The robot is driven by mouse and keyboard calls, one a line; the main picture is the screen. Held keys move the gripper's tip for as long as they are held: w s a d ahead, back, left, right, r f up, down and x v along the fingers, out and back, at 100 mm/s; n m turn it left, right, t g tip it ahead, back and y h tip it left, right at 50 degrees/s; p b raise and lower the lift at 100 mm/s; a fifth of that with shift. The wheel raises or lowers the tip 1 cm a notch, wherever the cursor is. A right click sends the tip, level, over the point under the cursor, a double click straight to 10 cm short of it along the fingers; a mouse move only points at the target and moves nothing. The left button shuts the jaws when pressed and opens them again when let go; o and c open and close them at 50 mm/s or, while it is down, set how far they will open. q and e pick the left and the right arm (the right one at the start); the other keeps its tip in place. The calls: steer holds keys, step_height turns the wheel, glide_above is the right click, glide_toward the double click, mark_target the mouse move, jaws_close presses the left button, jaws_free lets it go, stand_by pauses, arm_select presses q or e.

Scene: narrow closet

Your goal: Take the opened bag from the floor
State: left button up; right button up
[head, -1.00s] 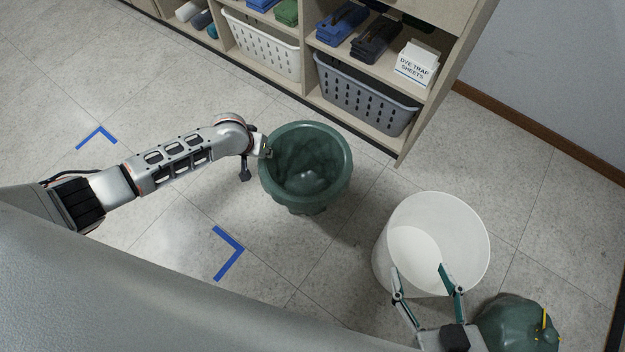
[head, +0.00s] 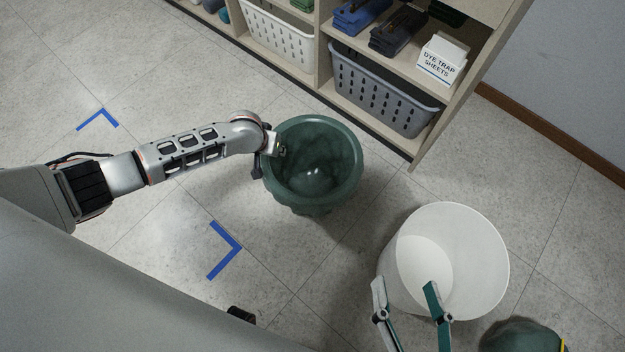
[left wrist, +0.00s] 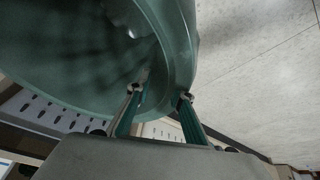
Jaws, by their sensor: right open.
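The opened bag (head: 350,178) is a dark green, round, wide-mouthed bag standing mouth up on the floor in the middle of the head view. My left gripper (head: 272,148) is at its left rim. In the left wrist view the bag's rim (left wrist: 178,45) passes between the fingers of my left gripper (left wrist: 162,95), one inside the mouth and one outside. The frames do not show whether both fingers press on the rim. My right gripper (head: 405,288) is open and empty, in front of the white bin (head: 480,270).
A second dark green bag (head: 520,338), with a yellow strip, is partly cut off at bottom right. A shelf (head: 450,115) with a grey basket (head: 385,95) and a white basket (head: 280,38) stands behind. Blue floor marks (head: 235,243) lie at left, with clear tiles around them.

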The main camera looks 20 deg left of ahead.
arm_select(q)
steer(key=shift+f, duration=0.25)
stand_by(0.6)
jaws_close()
